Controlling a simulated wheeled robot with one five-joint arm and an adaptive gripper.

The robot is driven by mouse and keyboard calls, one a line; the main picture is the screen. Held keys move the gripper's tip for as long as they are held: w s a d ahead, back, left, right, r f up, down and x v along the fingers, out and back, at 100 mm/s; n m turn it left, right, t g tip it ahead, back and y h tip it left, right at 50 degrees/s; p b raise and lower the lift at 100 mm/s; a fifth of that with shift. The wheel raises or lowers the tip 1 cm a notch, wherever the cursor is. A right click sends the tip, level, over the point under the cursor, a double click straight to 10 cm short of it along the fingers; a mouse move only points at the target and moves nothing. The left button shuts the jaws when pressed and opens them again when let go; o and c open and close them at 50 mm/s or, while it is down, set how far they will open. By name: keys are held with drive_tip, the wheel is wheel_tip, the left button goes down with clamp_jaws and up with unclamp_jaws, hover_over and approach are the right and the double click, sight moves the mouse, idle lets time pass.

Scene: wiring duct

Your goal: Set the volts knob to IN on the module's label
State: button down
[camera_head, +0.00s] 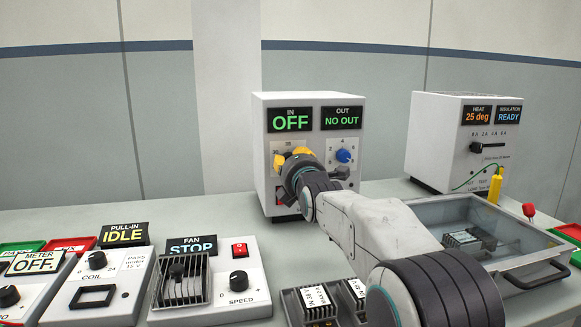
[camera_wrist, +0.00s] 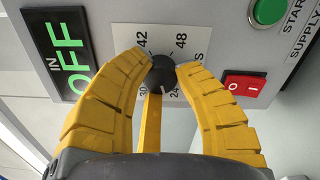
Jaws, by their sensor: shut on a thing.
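The power supply (camera_head: 268,120) stands at the back, with an IN display (camera_wrist: 62,60) reading OFF. Its volts knob (camera_wrist: 167,74) is a dark round knob on a scale marked 24, 30, 42 and 48 in the wrist view. A pale mark on the knob seems to face the 24 side, but I cannot read it surely. My gripper (camera_wrist: 163,66) is shut on the knob, a yellow finger on each side. It also shows in the head view (camera_head: 294,158), where it hides the knob. A dark module (camera_head: 316,302) with a white label sits in front; its print is too small to read.
A red switch (camera_wrist: 243,87) and green start button (camera_wrist: 269,11) are beside the dial. A blue knob (camera_head: 344,156) is on the supply's right. A heat box (camera_head: 430,140) stands right, above a metal tray (camera_head: 545,255). Coil (camera_head: 90,300) and fan (camera_head: 262,297) boxes sit left.

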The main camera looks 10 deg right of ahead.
drive_tip(key=shift+r+n+b, duration=0.1)
drive_tip(key=shift+n+b, duration=0.2)
drive_tip(key=shift+n, duration=0.8)
drive_tip(key=shift+r, duration=0.1)
drive_tip(key=c, duration=0.9)
unclamp_jaws()
drive_tip(key=shift+w+d, duration=0.1)
drive_tip(key=s, duration=1.2)
